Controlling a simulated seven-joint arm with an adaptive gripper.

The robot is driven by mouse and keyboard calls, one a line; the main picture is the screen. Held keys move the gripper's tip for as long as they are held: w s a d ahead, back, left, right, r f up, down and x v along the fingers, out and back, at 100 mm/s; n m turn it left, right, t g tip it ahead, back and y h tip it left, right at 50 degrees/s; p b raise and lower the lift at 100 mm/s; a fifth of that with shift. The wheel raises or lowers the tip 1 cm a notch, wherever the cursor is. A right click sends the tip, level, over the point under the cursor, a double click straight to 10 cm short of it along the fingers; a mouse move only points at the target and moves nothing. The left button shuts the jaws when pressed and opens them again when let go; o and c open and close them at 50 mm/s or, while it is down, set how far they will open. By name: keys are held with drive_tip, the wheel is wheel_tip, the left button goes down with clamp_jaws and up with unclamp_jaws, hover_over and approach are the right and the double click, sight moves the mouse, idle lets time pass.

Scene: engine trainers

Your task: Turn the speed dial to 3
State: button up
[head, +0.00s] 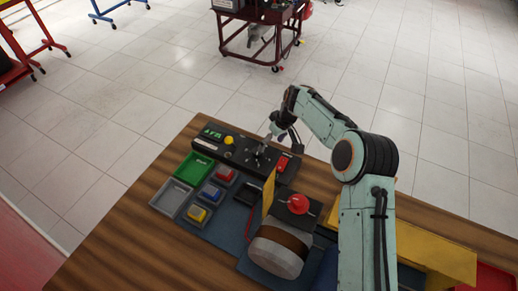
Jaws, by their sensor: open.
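A black control panel (230,157) lies on the far part of the wooden table. It carries a green lit display (212,133), a yellow button (229,140) and a red switch (282,162). My gripper (266,147) is open and points down over the panel, between the yellow button and the red switch. A grey and black knob-like part (257,157) shows just below the fingers, and it may be the speed dial. Its numbers and pointer are too small to read. I cannot tell whether the fingers touch it.
A round grey-brown machine (277,253) with a red knob (297,203) and a yellow upright plate (268,192) stands nearer. A yellow bar (440,257) lies right of my arm.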

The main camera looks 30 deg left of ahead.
sight(258, 153)
drive_tip(key=n, duration=0.1)
drive_tip(key=r+n, duration=0.1)
drive_tip(key=n, duration=0.1)
drive_tip(key=s+a+n+y, duration=0.1)
drive_tip(key=shift+r, duration=0.3)
drive_tip(key=shift+n, duration=0.3)
drive_tip(key=x, duration=0.6)
drive_tip(key=shift+a+f, duration=0.15)
drive_tip(key=shift+f, duration=0.1)
drive_tip(key=c, duration=1.2)
